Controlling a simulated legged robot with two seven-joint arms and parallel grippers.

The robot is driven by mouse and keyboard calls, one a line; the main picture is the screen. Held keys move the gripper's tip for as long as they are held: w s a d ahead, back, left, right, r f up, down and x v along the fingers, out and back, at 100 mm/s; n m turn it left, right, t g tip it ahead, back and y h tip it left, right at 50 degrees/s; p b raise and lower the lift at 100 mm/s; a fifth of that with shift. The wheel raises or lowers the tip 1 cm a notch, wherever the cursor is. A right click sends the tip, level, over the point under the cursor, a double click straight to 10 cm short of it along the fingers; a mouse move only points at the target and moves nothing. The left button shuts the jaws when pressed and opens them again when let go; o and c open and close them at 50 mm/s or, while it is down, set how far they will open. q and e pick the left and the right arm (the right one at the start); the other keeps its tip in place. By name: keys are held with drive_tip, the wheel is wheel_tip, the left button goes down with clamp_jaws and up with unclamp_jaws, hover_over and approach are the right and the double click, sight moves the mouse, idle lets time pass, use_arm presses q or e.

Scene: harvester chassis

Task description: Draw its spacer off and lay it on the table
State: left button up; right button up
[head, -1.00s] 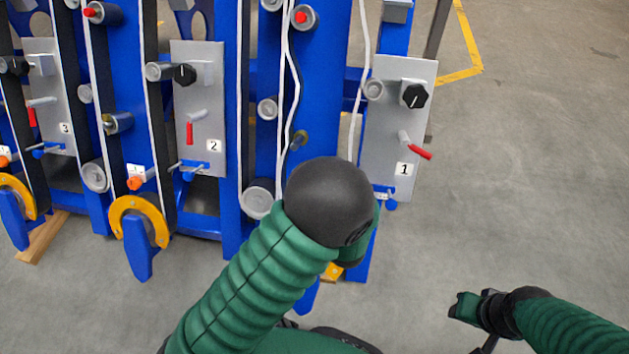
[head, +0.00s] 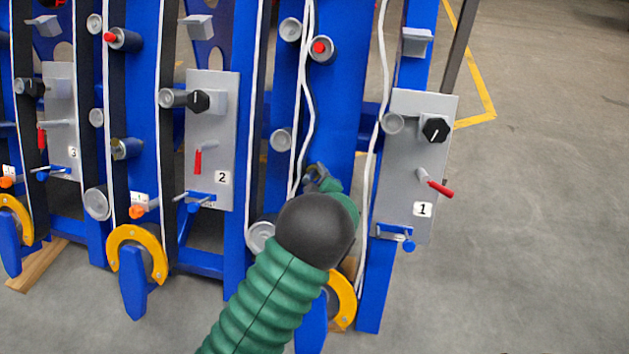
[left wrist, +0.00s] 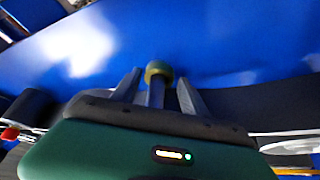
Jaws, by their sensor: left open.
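My left gripper (head: 318,178) is open in front of the blue panel left of plate 1. The left wrist view also shows my left gripper (left wrist: 155,88), its fingers spread and pointing at the blue panel. An olive ring, which looks like the spacer (left wrist: 158,71), sits between and just beyond the fingertips, against the panel. In the head view my gripper and arm mostly hide this spot. My right gripper is not in view. No table shows.
Plate 1 (head: 418,170) with a black knob and red lever stands just right of my arm. White cables (head: 307,90) hang close left of the gripper. A yellow half ring (head: 342,300) sits below. A similar olive-ended roller (head: 126,148) is at the left. Floor at right is clear.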

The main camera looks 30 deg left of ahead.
use_arm(q)
drive_tip(key=shift+c, duration=0.4)
clamp_jaws()
drive_tip(key=s+d+r+p, duration=0.3)
drive_tip(key=s+r+p, duration=0.3)
drive_tip(key=s, duration=0.5)
drive_tip(key=shift+s+r, duration=0.25)
drive_tip(key=shift+r, duration=0.2)
idle(0.7)
drive_tip(key=shift+d, duration=0.1)
